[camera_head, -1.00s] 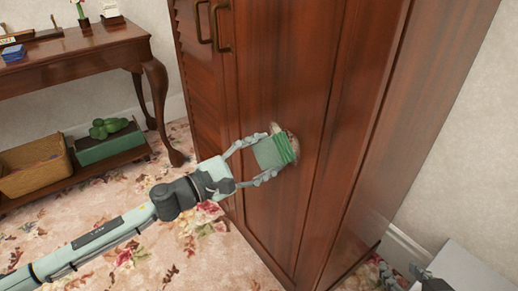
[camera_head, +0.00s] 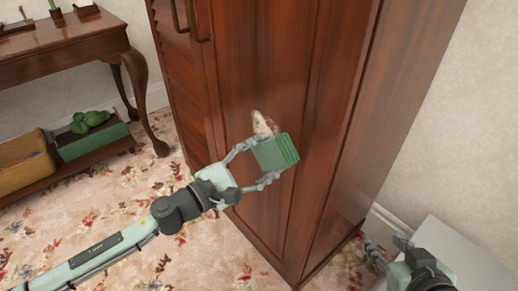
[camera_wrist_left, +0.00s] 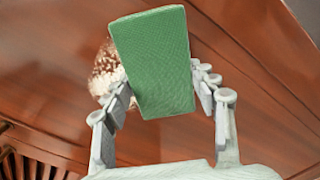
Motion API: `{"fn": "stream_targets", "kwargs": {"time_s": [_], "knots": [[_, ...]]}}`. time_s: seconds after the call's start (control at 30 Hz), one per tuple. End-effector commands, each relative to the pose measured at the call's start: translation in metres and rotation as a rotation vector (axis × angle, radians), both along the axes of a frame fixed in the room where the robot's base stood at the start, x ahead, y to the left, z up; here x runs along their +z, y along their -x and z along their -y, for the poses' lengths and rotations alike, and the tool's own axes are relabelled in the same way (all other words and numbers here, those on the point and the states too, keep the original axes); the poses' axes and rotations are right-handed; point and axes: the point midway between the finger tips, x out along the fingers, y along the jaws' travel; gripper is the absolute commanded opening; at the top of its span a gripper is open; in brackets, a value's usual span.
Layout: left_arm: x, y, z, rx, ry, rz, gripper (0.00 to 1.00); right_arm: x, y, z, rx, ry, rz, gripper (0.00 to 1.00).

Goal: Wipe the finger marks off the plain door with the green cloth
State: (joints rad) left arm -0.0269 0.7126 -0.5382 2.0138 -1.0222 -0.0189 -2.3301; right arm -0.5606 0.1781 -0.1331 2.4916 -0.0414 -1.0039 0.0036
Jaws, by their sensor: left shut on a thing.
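The green cloth (camera_head: 276,152) is a folded block held in my left gripper (camera_head: 268,163), whose fingers are shut on its two sides. It is at the plain door (camera_head: 290,75) of the brown wardrobe; I cannot tell whether it touches the wood. The pale, mottled finger marks (camera_head: 263,122) show just above and left of the cloth, and part of them may be hidden behind it. In the left wrist view the cloth (camera_wrist_left: 153,62) covers the middle, with the marks (camera_wrist_left: 105,72) at its left edge. My right gripper (camera_head: 386,257) is low at the right, its jaw opening unclear.
A wooden side table (camera_head: 70,45) stands at the left, with a basket (camera_head: 25,170) and a green box (camera_head: 92,142) on its lower shelf. Brass handles (camera_head: 200,20) are on the wardrobe's upper left. A pale grey box-like surface (camera_head: 460,255) is at the lower right. Flowered carpet lies in front.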

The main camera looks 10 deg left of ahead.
Motion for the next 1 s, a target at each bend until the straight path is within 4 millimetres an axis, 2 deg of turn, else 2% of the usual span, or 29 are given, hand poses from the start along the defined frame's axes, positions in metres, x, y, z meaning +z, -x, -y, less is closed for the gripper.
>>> {"fn": "stream_targets", "kwargs": {"time_s": [0.13,0.37,0.73,1.0], "knots": [[0.000,0.007,0.008,0.001,0.001,-0.002,0.35,0.004,0.000,0.000,0.000,0.000,0.000,0.40],[0.000,0.003,0.008,0.003,-0.001,0.001,0.35,0.003,0.000,0.000,0.000,0.000,0.000,0.40],[-0.001,-0.014,-0.017,0.006,-0.002,0.004,0.35,-0.010,0.000,0.000,0.000,0.000,0.000,0.40],[-0.001,-0.020,-0.025,0.005,-0.002,0.002,0.35,-0.014,0.000,0.000,0.000,0.000,0.000,0.40]]}}
